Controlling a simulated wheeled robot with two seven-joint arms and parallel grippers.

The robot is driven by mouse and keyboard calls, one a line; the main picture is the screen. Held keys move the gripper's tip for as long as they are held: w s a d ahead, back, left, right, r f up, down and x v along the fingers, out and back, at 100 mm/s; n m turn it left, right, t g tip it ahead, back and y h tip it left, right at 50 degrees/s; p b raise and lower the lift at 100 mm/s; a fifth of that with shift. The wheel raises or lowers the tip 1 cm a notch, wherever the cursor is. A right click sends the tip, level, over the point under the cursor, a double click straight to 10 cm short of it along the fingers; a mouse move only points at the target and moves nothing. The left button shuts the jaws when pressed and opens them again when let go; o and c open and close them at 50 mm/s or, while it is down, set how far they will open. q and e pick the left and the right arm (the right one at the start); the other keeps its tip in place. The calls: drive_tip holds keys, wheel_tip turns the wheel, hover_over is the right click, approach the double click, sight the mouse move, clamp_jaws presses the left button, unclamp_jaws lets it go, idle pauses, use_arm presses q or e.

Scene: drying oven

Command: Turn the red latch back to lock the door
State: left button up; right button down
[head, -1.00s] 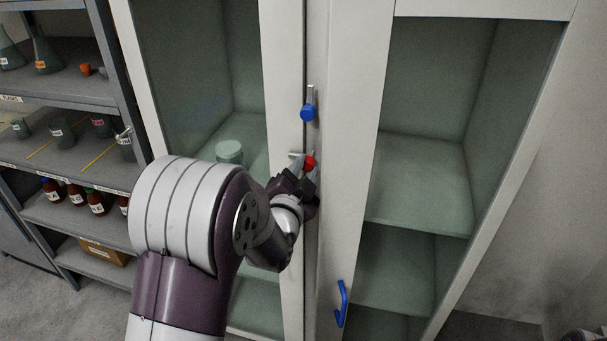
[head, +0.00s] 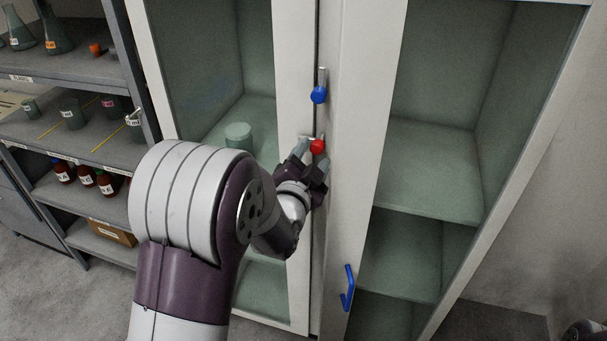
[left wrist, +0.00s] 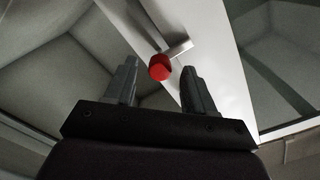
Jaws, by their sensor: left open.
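The red latch (head: 317,147) is a round red knob on a light metal bar at the seam between the two cabinet doors. The bar extends to the left of the knob in the head view. In the left wrist view the red knob (left wrist: 160,67) shows ahead of and between the fingertips, with its bar running up to the right. My left gripper (head: 311,162) is open just below the knob; its two fingers also show apart in the left wrist view (left wrist: 160,75). Whether a finger touches the knob cannot be told. My right gripper is not in view.
A blue knob latch (head: 319,94) sits above the red one. A blue handle (head: 347,288) is low on the right door. Through the left glass a pale green cylinder (head: 238,136) stands on a shelf. A shelf rack (head: 65,95) with bottles and flasks is at left.

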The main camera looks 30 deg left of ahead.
use_arm(q)
drive_tip(key=p+v, duration=0.5)
drive_tip(key=v, duration=0.6)
drive_tip(key=shift+s, duration=0.35)
drive_tip(key=s+f+n+g+h, duration=0.25)
drive_tip(key=f+n+g, duration=0.25)
drive_tip(key=f+g, duration=0.55)
drive_tip(key=s+d+g+h, duration=0.1)
drive_tip(key=s+d+g, duration=0.1)
drive_tip(key=d, duration=0.2)
drive_tip(key=s+d+n+g+h, duration=0.1)
drive_tip(key=s+d+g, duration=0.1)
drive_tip(key=d+g, duration=0.1)
drive_tip(key=shift+d+r, duration=0.25)
drive_tip(key=shift+d, duration=0.65)
